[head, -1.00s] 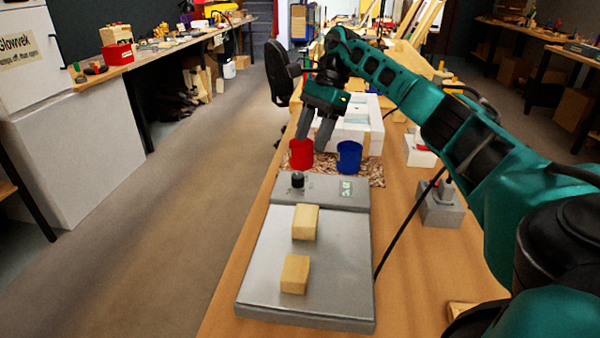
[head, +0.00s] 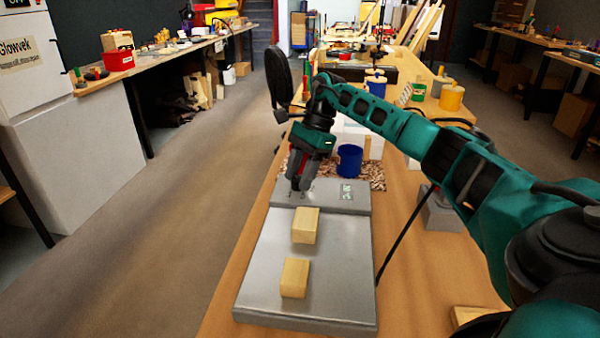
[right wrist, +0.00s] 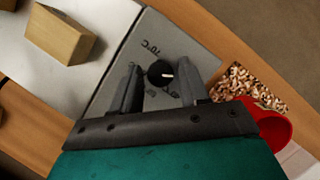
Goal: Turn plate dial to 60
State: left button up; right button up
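The hot plate (head: 345,262) is a flat grey unit on the bench with a raised control strip (head: 335,205) at its far end. Its black dial (right wrist: 160,73) with a pale pointer mark shows in the right wrist view, beside printed marks including "70°C". My right gripper (head: 301,186) points down over the dial and hides it in the head view. In the right wrist view its two fingers (right wrist: 167,88) stand apart, one on each side of the dial, with gaps between. A small display (head: 346,192) sits right of the gripper. My left gripper is not in view.
Two wooden blocks (head: 306,225) (head: 295,277) lie on the plate. A black cable (head: 410,228) runs along the right side.

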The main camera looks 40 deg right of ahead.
grip_shut()
jog(key=shift+m, duration=0.3)
